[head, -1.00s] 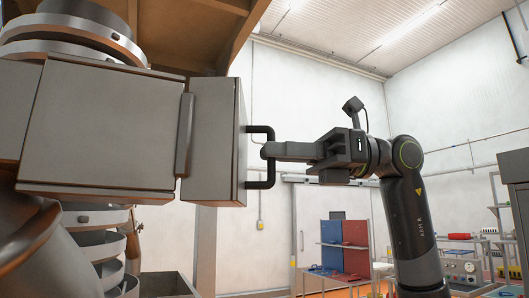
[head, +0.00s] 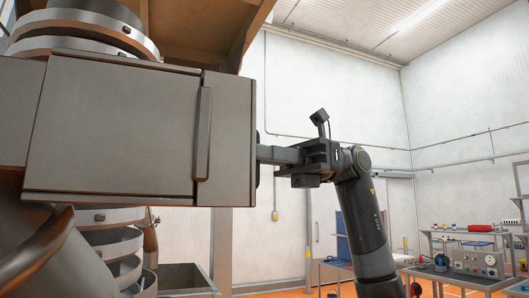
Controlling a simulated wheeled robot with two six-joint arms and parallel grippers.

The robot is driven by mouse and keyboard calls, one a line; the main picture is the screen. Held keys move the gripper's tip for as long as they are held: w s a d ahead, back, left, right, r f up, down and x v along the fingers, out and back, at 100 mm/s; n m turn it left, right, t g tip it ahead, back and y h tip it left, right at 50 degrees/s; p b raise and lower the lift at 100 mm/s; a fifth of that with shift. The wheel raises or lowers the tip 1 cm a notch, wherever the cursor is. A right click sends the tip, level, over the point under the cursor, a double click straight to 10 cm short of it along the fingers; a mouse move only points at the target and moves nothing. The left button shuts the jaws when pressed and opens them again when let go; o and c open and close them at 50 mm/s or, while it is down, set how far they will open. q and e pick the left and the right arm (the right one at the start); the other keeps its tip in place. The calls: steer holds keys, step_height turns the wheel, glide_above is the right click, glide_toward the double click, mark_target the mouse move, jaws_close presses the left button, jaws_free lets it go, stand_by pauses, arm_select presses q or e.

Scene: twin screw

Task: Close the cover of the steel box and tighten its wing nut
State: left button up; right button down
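The steel box (head: 110,135) is a large grey box at the left and centre of the head view, seen close up. A section with a raised vertical strip forms its right end (head: 228,140); I cannot tell for sure whether this is the cover. A black handle (head: 257,175) sits beyond the right edge, mostly hidden behind it. My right gripper (head: 264,154) reaches in from the right, level, with its fingertips at the handle, and appears shut on it. The far finger is hidden. I see no wing nut. My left gripper is out of view.
Steel bands and curved metal parts (head: 110,240) stand behind and below the box, with a wooden-looking structure (head: 200,25) above. Benches with equipment (head: 475,262) stand at the far right. The space between them and my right arm looks open.

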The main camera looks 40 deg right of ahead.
steer(key=shift+r, duration=0.1)
steer(key=c, duration=1.7)
jaws_free()
steer(key=shift+o, duration=1)
steer(key=shift+w+a, duration=0.1)
steer(key=shift+w, duration=0.05)
steer(key=s+d, duration=0.2)
steer(key=d, duration=1.5)
steer(key=shift+s+d+p, duration=0.15)
steer(key=shift+s+p, duration=0.25)
